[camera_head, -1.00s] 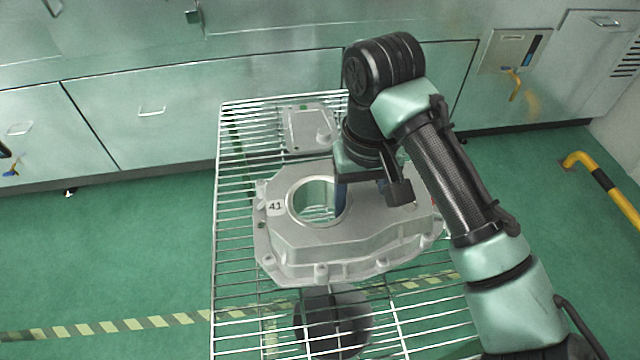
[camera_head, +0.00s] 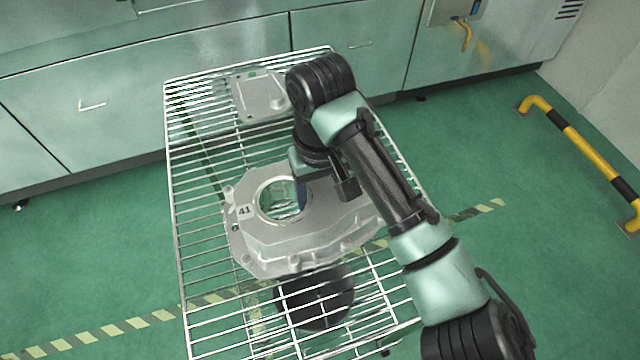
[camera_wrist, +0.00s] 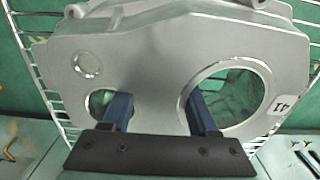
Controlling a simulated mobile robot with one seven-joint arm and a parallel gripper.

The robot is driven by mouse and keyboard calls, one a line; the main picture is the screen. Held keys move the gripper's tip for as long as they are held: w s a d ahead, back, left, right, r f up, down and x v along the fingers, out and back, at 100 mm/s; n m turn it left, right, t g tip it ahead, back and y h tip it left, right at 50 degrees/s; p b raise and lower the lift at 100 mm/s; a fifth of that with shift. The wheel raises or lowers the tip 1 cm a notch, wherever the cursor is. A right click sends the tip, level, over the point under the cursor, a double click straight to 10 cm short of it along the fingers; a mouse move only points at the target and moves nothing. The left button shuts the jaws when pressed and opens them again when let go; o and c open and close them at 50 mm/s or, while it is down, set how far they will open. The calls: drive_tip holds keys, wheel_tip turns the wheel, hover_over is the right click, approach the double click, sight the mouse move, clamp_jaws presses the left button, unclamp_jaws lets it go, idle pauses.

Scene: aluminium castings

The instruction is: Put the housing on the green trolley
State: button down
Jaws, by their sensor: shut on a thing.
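The housing (camera_head: 305,240) is a wide grey aluminium casting with a large round opening and a tag "41". It is over the wire rack (camera_head: 181,262); whether it touches the wires I cannot tell. My gripper (camera_head: 303,192) reaches down onto it. In the wrist view, the blue fingers of my gripper (camera_wrist: 160,112) sit in two openings of the housing (camera_wrist: 165,45), one in the large hole and one in a smaller hole, shut on the web between them. The fingertips are hidden below the face. I cannot make out a green trolley.
A second, smaller grey casting (camera_head: 262,98) lies at the rack's back end. Pale green cabinets (camera_head: 110,105) stand behind the rack. A yellow and black rail (camera_head: 585,150) is at the right. Green floor is open on both sides, with a striped tape line (camera_head: 110,330) across it.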

sight(319, 186)
idle(0.3)
drive_tip(key=shift+c, duration=0.8)
unclamp_jaws()
drive_tip(key=shift+f, duration=0.15)
wheel_tip(319, 186, up, 12)
drive_tip(key=p, duration=0.3)
drive_tip(key=shift+p, duration=0.4)
